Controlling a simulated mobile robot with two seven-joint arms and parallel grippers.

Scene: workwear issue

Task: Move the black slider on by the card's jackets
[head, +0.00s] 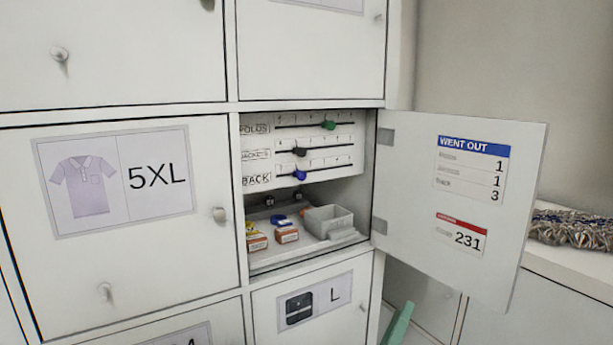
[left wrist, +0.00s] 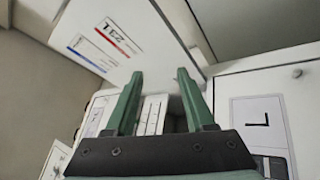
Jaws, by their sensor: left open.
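The black slider (head: 300,152) sits on the JACKETS rail, left of its middle, inside the open locker. A green slider (head: 329,125) is on the POLOS rail above, and a blue slider (head: 300,175) is on the BACK rail below. The WENT OUT card (head: 470,168) on the open door reads 1, 1 and 3 from top to bottom; its row labels are too small to read surely. My left gripper (left wrist: 160,75) is open and empty in the left wrist view; in the head view only a green finger shows, below the door and apart from the sliders. My right gripper is out of view.
The open door (head: 400,215) stands out to the right of the locker and carries a red-headed 231 card (head: 460,235). Below the rails are small boxes (head: 287,234) and a grey bin (head: 328,220).

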